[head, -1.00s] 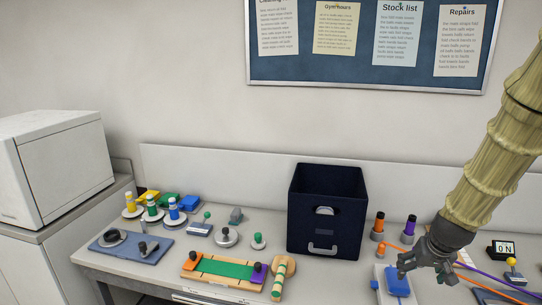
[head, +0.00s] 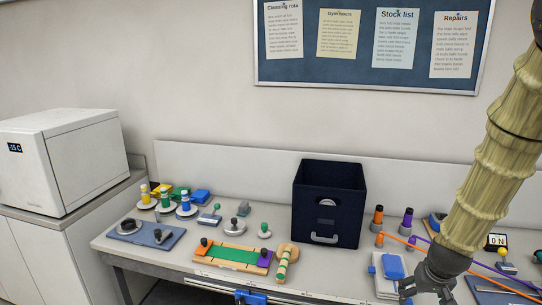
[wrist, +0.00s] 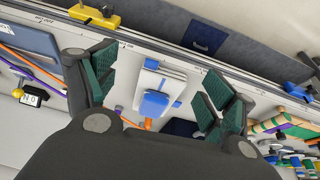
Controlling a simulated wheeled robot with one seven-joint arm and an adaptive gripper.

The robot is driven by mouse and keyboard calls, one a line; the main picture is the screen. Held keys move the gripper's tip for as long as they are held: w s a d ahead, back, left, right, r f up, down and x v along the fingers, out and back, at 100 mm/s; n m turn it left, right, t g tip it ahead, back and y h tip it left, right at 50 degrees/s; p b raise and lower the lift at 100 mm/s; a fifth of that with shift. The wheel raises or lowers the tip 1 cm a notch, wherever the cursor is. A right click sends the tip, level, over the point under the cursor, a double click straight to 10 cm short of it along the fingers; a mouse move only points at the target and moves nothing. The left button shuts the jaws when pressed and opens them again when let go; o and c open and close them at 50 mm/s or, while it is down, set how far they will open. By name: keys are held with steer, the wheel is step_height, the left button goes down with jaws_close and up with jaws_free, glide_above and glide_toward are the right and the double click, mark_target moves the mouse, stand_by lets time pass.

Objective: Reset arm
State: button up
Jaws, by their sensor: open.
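My arm reaches down along the right side of the head view. My gripper (head: 426,290) is open and empty, near the front edge of the table, right of and in front of a white block with a blue top (head: 392,266). In the wrist view, my gripper (wrist: 157,82) has its dark, green-padded fingers spread wide. The blue-topped white block (wrist: 155,104) shows between them, apart from both fingers.
A dark open bin (head: 346,222) stands mid-table, with a green board (head: 236,256) to its left. Orange and purple cables (head: 486,270) run behind my gripper. A white appliance (head: 70,160) stands at left. A blue piece (head: 250,298) sits at the table's front edge.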

steer(key=s+a+f+n+g, duration=0.1)
steer(key=s+a+f, duration=0.3)
steer(key=s+f, duration=0.45)
steer(key=s+a+f+g, duration=0.1)
steer(key=s+a+f, duration=0.4)
steer(key=f, duration=0.7)
steer(key=s+a+f+g, duration=0.1)
steer(key=s+a+f, duration=0.3)
steer(key=s, duration=0.5)
steer(key=s+a+f+n+y, duration=0.1)
steer(key=s+a+f, duration=0.3)
steer(key=s, duration=0.6)
step_height(320, 180, down, 2)
steer(key=shift+a+f+g, duration=0.1)
steer(key=shift+a+g, duration=0.25)
steer(key=shift+g, duration=0.05)
